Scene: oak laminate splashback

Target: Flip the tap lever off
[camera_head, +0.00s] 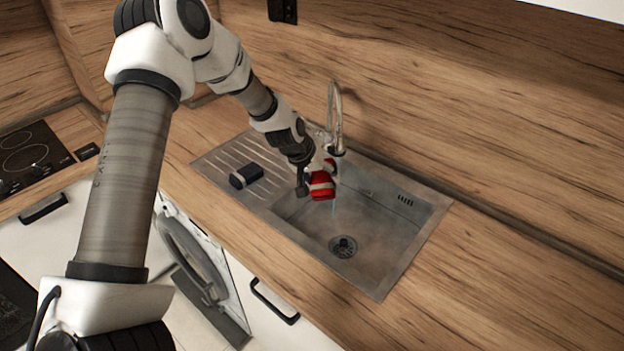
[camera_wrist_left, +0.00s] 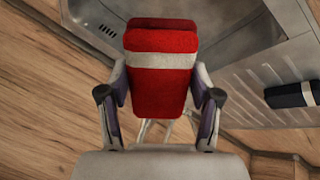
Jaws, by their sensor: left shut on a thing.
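The chrome tap (camera_head: 335,115) stands at the back edge of the steel sink (camera_head: 375,225), its spout curved over the basin. My left gripper (camera_head: 316,178) is shut on a red block with a pale band (camera_head: 322,188), held above the basin in front of the tap. The red block (camera_wrist_left: 163,85) also fills the middle of the left wrist view, between both fingers (camera_wrist_left: 160,100). A faint pale streak below it may be running water. My right gripper is not in view.
A dark block (camera_head: 246,176) lies on the ribbed drainboard (camera_head: 225,158), left of the basin. The drain (camera_head: 343,246) is uncovered. The worktop (camera_head: 480,270) right of the sink is clear. The wood splashback (camera_head: 440,90) rises close behind the tap. A hob (camera_head: 30,155) is at far left.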

